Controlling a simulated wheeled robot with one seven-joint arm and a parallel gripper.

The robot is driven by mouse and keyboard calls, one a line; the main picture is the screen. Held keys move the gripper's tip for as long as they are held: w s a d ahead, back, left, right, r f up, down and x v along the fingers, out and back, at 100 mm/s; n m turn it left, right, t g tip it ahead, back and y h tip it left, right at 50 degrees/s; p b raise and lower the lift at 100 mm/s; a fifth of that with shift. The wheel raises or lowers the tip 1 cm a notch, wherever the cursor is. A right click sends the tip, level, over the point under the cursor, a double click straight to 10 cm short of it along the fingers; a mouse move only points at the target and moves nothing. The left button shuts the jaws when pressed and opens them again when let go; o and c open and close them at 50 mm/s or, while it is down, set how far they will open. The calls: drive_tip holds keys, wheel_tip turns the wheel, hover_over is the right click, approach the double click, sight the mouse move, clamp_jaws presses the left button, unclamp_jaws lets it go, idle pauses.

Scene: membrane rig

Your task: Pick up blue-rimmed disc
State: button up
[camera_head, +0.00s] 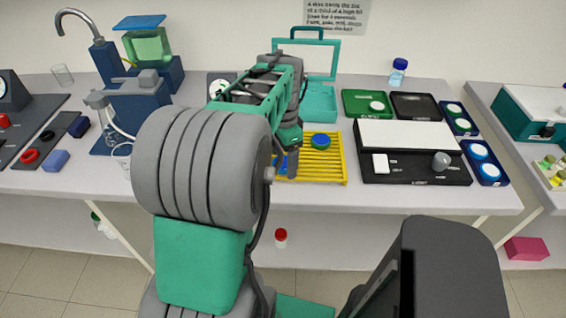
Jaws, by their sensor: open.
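My arm hides much of the gripper and the rack's left side. A blue patch (281,164) shows beside the fingers; I cannot tell what it is.
A black device with a white plate (410,135) stands right of the rack. Blue trays (503,180) with white discs lie farther right. A green tray (362,98) and an open teal case (320,103) stand behind. A sink tap stands left.

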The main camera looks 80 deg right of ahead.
drive_tip(key=shift+f, duration=0.15)
drive_tip(key=shift+c, duration=0.2)
drive_tip(key=c, duration=1.4)
